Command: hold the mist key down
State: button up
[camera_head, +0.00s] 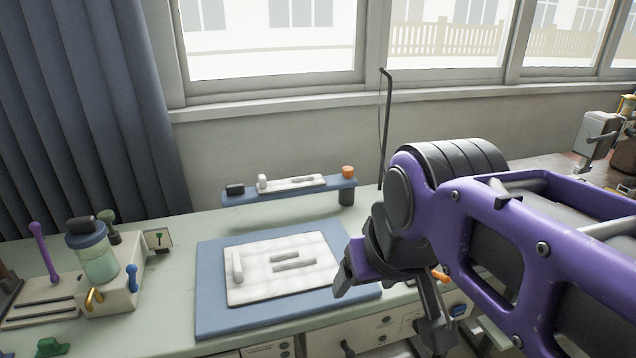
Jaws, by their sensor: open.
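A pale box with a clear bottle (99,262) under a dark blue cap stands at the left of the bench. A blue round-topped lever (132,277) stands at the box's right side, and a brass hook-shaped spout (94,299) is at its front. I cannot tell for certain which part is the mist key. My gripper (392,300) is open and empty, above the right edge of the blue mat, well to the right of the box. Its purple arm hides the bench's right part.
A blue mat (214,311) bears a white quilted piece (317,272) with grey bars. Behind it is a raised blue shelf (238,198). A thin dark pole (385,130) rises near my arm. A purple-knobbed lever (41,245) and green piece (51,346) are at left.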

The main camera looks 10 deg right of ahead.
aim_at(459, 309)
jog(key=z, duration=1.6)
jog(key=i+l, duration=0.35)
jog(key=l, duration=0.1)
